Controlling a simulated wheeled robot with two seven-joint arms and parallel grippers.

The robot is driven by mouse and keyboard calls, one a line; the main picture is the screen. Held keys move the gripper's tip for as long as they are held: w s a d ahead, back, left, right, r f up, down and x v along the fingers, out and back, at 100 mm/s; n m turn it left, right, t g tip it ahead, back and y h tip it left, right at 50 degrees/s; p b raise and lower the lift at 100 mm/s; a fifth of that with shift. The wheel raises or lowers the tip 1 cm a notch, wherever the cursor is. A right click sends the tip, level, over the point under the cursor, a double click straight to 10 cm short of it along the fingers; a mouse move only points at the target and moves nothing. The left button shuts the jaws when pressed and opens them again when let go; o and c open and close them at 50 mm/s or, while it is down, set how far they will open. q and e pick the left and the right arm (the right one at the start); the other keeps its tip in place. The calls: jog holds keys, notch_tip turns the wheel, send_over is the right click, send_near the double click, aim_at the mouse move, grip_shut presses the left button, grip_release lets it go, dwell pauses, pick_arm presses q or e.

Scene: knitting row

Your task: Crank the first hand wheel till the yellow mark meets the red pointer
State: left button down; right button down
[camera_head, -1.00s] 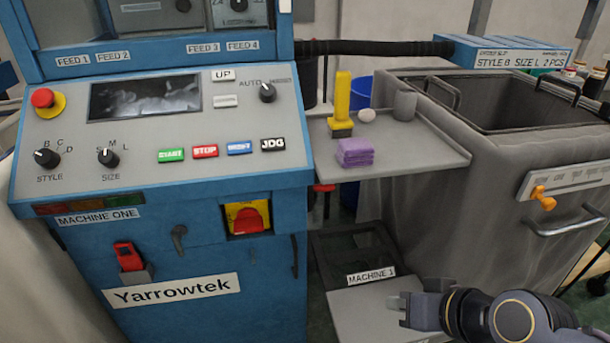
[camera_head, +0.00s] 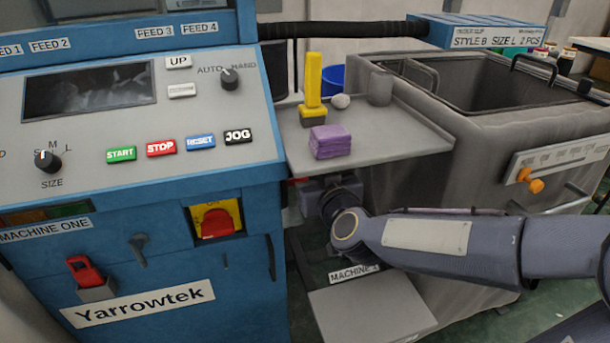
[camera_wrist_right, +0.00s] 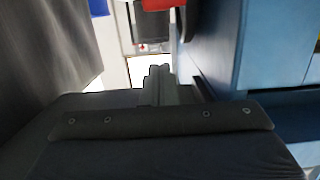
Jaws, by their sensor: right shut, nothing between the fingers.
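No hand wheel, yellow mark or red pointer can be made out for certain. The blue machine labelled MACHINE ONE (camera_head: 180,265) stands at left in the head view. My right gripper reaches in under the grey side shelf, close to the machine's right side; its fingertips are hidden in the head view. In the right wrist view the gripper (camera_wrist_right: 160,78) is shut and empty, pointing along the gap beside a blue panel (camera_wrist_right: 212,50). A red part (camera_wrist_right: 160,4) shows beyond the fingers at the top edge, cut off by the frame. My left gripper is not in view.
The grey shelf (camera_head: 400,145) above my right wrist holds a purple stack (camera_head: 330,142), a yellow upright piece (camera_head: 313,85) and a small pale ball (camera_head: 340,101). A large grey bin (camera_head: 440,105) stands at right. A low grey plate (camera_head: 370,312) lies below my forearm.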

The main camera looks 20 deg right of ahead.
jog(key=w, duration=0.3)
jog(key=w+f+b, duration=0.1)
jog(key=w, duration=0.2)
jog(key=w+b, duration=0.1)
jog(key=w, duration=0.2)
jog(key=shift+w+a+f, duration=0.1)
jog(key=shift+f, duration=0.25)
jog(key=f+b, duration=0.1)
jog(key=s+f+b, duration=0.1)
jog(key=shift+f+b, duration=0.35)
jog(key=shift+f, duration=0.05)
jog(key=shift+s+f, duration=0.2)
jog(key=shift+f, duration=0.05)
jog(key=f, duration=0.1)
jog(key=s+f+b, duration=0.1)
jog(key=f, duration=0.1)
